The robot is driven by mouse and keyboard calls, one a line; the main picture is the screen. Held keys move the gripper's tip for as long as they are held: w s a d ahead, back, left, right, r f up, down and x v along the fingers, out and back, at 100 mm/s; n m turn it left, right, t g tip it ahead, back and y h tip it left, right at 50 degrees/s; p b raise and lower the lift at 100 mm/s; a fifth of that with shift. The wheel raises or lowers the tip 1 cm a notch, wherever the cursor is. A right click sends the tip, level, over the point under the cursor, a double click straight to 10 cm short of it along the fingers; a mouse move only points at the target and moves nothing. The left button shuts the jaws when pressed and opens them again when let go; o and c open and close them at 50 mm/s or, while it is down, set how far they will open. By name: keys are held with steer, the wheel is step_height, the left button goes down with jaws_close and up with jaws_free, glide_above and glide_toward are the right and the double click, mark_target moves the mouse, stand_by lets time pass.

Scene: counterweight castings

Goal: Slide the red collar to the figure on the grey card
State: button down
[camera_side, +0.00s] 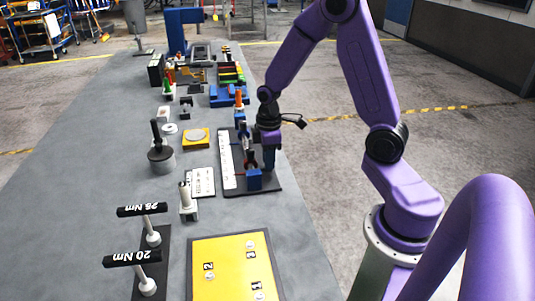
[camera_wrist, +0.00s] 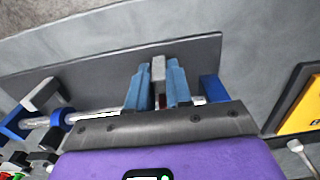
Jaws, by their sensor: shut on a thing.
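The red collar (camera_side: 247,159) sits on a rail assembly on a black base plate (camera_side: 275,184), beside a white scale strip (camera_side: 227,168). My gripper (camera_wrist: 158,88) has its blue fingers closed on a grey upright piece, with a small bit of the red collar (camera_wrist: 162,101) showing below it between the fingers. The metal rod (camera_wrist: 92,116) runs crosswise under my gripper, and most of the collar is hidden. In the side view my gripper (camera_side: 268,157) is low over the right side of the rail. A pale grey card (camera_side: 202,182) with dark print lies left of the plate; its figure is not legible.
A blue end block (camera_side: 254,180) stands at the near end of the rail; it also shows in the wrist view (camera_wrist: 213,88). A yellow panel (camera_side: 230,268) and torque handles (camera_side: 142,209) lie nearer. A dark weight (camera_side: 161,158) stands left. Several fixtures crowd the far bench.

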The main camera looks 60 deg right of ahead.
steer(key=c, duration=1.1)
jaws_free()
step_height(320, 180, up, 18)
steer(key=shift+f, duration=0.2)
steer(key=shift+a, duration=0.1)
steer(key=s+a+f+n, duration=0.2)
steer(key=s+a+f, duration=0.1)
steer(key=s+a, duration=0.7)
steer(key=shift+n, duration=0.8)
steer(key=s+a+f, duration=0.1)
steer(key=s, duration=0.3)
steer(key=s+f, duration=0.1)
steer(key=s, duration=0.3)
steer(key=s+a+f, duration=0.1)
steer(key=s, duration=0.3)
steer(key=shift+s+a+f, duration=0.25)
steer(key=shift+s+a, duration=0.1)
